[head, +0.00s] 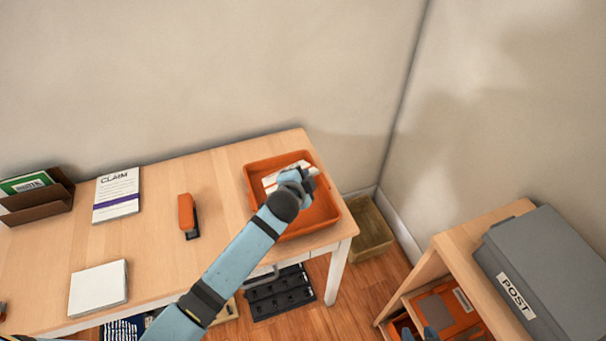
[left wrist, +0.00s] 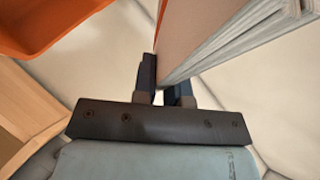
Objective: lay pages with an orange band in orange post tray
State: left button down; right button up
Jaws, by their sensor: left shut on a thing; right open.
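The orange post tray (head: 262,215) sits at the right end of the wooden desk. My left gripper (head: 305,178) is over the tray, shut on a stack of pages (head: 272,183). In the left wrist view the pages (left wrist: 225,45) stand up between the fingers (left wrist: 163,88), with a pinkish-tan face and layered white edges. The tray also shows at the upper left of the wrist view (left wrist: 45,25).
A CLAIM booklet with a purple band (head: 117,197), a stapler (head: 187,215), a white stack (head: 98,286) and a brown file holder (head: 40,200) lie on the desk. A bin (head: 370,232) stands on the floor. A grey POST box (head: 550,265) tops the shelf unit (head: 450,245).

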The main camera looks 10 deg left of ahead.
pick_arm(q)
jog(key=shift+f, duration=0.15)
jog(key=c, duration=0.6)
grip_release()
jog(key=shift+o, duration=0.5)
jog(key=o, duration=0.5)
dwell(0.4)
